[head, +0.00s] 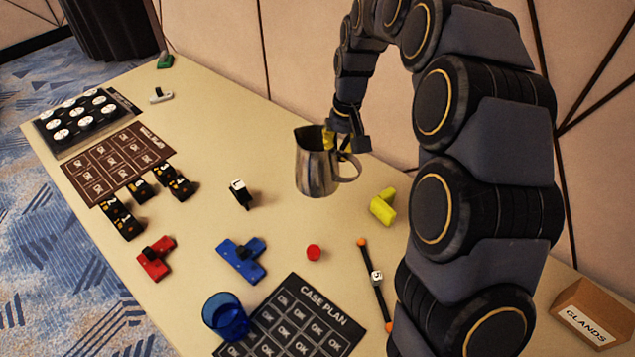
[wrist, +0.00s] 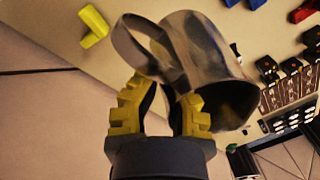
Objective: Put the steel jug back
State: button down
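The steel jug (head: 314,170) is a shiny metal pitcher. In the head view it is upright, toward the back of the table, with its handle to the right. No contact shadow shows under it, so it appears to be held above the tabletop. My gripper (head: 341,139) is at the handle side near the rim. In the wrist view the jug (wrist: 205,52) fills the upper middle, and the yellow fingers of my gripper (wrist: 163,88) are on either side of its handle and seem closed on it. The exact finger contact is partly hidden.
The table (head: 215,120) holds a yellow piece (head: 383,207), a red cap (head: 313,252), a blue valve-like piece (head: 242,260), a blue cup (head: 226,316), a black case plan mat (head: 300,320) and a rod with orange ends (head: 375,290). A GLANDS box (head: 590,315) is at lower right.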

jog(key=shift+m, duration=0.9)
jog(key=shift+w+d+f, duration=0.2)
jog(key=shift+w+f, duration=2.25)
jog(key=shift+f, duration=0.55)
jog(key=shift+w+d+f, duration=0.2)
jog(key=shift+w+f, duration=2.2)
jog(key=shift+f, duration=0.55)
jog(key=shift+w+d+f, duration=0.2)
jog(key=shift+w+f, duration=2.25)
jog(key=shift+f, duration=0.55)
jog(key=shift+f, duration=0.15)
jog(key=c, duration=1.2)
grip_release()
jog(key=shift+o, duration=0.2)
